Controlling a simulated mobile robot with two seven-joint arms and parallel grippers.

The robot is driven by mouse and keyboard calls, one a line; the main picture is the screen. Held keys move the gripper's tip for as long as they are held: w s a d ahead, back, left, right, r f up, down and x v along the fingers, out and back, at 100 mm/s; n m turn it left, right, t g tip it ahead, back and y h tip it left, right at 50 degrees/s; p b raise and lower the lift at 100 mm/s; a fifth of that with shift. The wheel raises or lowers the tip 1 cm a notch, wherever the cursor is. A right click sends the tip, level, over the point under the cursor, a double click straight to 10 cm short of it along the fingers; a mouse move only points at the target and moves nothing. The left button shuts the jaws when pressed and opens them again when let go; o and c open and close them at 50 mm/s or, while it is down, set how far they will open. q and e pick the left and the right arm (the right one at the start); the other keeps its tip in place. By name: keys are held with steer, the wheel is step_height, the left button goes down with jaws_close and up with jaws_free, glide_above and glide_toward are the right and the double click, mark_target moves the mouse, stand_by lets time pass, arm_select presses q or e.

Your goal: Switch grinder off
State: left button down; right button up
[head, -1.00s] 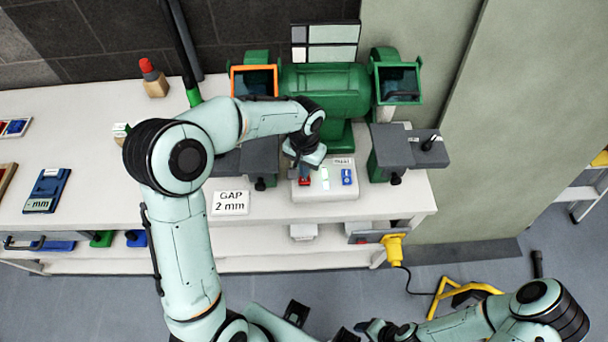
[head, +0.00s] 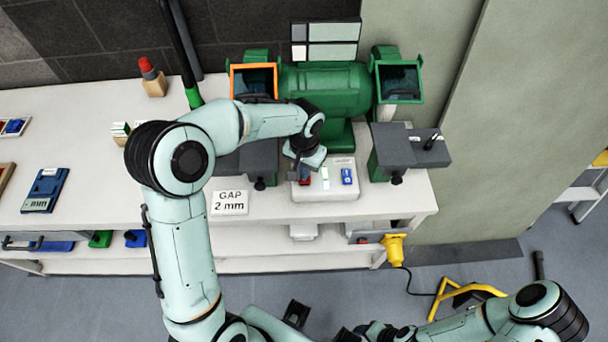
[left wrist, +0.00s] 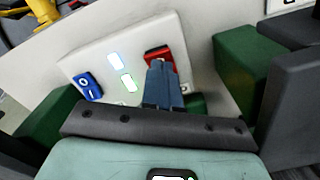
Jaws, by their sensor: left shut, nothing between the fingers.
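The green bench grinder (head: 325,92) stands at the back of the bench. In front of it is a pale switch box (head: 335,193) with a red button, a blue rocker switch (head: 347,177) and small lit indicators. In the left wrist view, the red button (left wrist: 158,53) is partly covered by the tips of my left gripper (left wrist: 163,70). The gripper is shut and empty; I cannot tell whether it touches the button. The blue switch (left wrist: 88,86) is clear of it, and white and green lamps (left wrist: 129,82) glow between them. My right gripper (head: 362,331) is low at the bottom edge, its jaws unclear.
Grey tool rests (head: 408,148) flank the switch box. A "GAP 2 mm" card (head: 230,202) lies left of it. A red-topped wooden piece (head: 153,78) and a blue gauge (head: 46,190) sit further left. A yellow lamp-like item (head: 394,248) hangs below the bench's right end.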

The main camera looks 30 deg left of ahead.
arm_select(q)
steer(key=shift+f+b, duration=0.45)
steer(key=shift+f, duration=0.4)
arm_select(e)
steer(key=shift+s+f, duration=0.3)
steer(key=shift+f, duration=0.3)
arm_select(q)
steer(key=shift+r, duration=0.1)
step_height(320, 180, up, 7)
steer(key=p, duration=0.4)
arm_select(e)
steer(key=w+r, duration=0.2)
steer(key=r, duration=0.1)
steer(key=w+r, duration=0.1)
steer(key=shift+r, duration=0.4)
steer(key=shift+s, duration=0.15)
